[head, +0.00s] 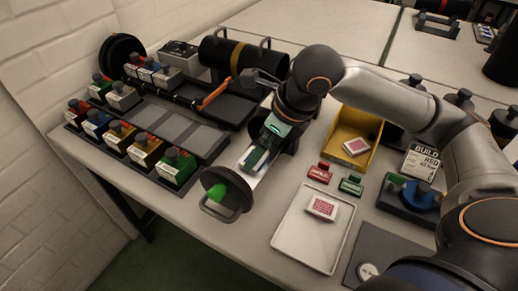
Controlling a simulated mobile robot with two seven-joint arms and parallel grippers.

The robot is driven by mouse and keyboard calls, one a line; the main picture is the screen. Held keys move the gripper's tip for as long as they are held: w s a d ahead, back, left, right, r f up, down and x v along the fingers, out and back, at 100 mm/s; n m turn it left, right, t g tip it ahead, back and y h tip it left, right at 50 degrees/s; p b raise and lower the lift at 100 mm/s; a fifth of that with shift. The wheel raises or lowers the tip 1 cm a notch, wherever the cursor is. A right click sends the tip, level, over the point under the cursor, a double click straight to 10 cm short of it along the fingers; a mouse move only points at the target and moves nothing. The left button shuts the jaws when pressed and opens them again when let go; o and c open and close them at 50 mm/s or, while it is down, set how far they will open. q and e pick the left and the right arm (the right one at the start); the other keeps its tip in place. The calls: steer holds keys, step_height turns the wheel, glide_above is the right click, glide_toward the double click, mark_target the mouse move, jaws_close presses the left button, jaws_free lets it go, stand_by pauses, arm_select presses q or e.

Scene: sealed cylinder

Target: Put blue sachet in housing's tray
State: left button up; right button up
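I see no clearly blue sachet. A white sachet with a red print (322,207) lies in a pale shallow tray (287,242), and a similar one (357,146) lies in a yellow bin (347,122). A long pale drawer-like tray, which looks like the housing's tray (236,160), ends in a round black cap (227,196) with a handle. A bright green piece (216,193) shows at the cap. My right gripper (258,158) points down over this long tray and hides part of it. Its fingers are dark and hard to make out. My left gripper is out of view.
A rack of coloured boxes (145,145) stands at the left. A black cylinder (242,56) lies at the back. Small red (320,172) and green (351,186) blocks sit between bin and pale tray. A "BUILD" card (420,163) stands at the right, behind a blue part (421,195).

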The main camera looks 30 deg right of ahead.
steer(key=p+v, duration=0.2)
steer(key=v, duration=0.7)
steer(key=shift+r, duration=0.15)
stand_by(0.9)
